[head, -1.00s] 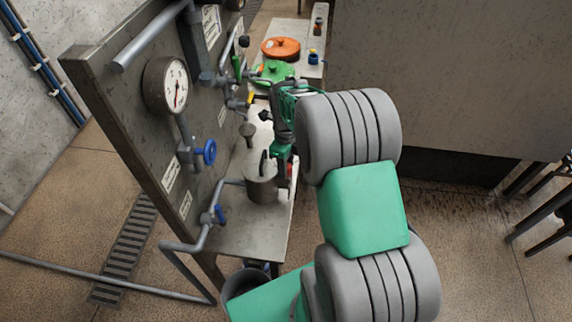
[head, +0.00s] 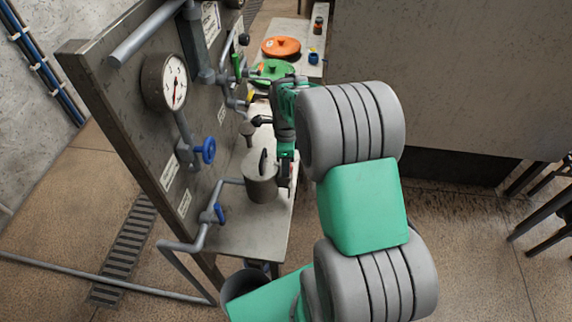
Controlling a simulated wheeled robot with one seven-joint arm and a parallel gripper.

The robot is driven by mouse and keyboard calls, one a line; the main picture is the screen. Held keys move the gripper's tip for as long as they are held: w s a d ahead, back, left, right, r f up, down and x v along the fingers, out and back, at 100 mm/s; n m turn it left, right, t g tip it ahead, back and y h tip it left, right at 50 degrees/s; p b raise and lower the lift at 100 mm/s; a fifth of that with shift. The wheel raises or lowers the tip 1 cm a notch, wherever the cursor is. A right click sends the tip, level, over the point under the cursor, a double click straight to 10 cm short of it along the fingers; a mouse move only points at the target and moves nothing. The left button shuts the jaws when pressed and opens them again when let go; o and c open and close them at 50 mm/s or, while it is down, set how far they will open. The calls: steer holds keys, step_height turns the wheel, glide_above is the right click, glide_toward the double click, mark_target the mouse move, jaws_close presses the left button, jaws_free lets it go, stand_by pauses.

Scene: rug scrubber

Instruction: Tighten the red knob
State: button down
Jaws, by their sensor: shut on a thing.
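My gripper (head: 287,174) hangs at the end of the green and grey arm, pointing down at the right edge of the bench. A small patch of red, which I take for the red knob (head: 286,168), shows between its fingers. The gripper is shut on it. The arm and fingers hide most of the knob, so its seat and how far it is turned cannot be seen. A grey metal pot (head: 261,187) with a black handle stands just left of the gripper.
A panel (head: 120,110) with a gauge (head: 172,82), pipes, a blue wheel valve (head: 209,150) and a blue lever (head: 219,213) stands at left. Green (head: 272,71) and orange (head: 281,47) lids lie behind. The bench front (head: 245,232) is bare.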

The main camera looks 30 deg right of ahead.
steer(key=shift+n, duration=1.9)
steer(key=c, duration=1.1)
jaws_free()
steer(key=shift+b, duration=0.3)
steer(key=shift+o, duration=0.2)
step_height(320, 180, up, 8)
steer(key=shift+f+b, duration=0.1)
steer(key=shift+b, duration=0.35)
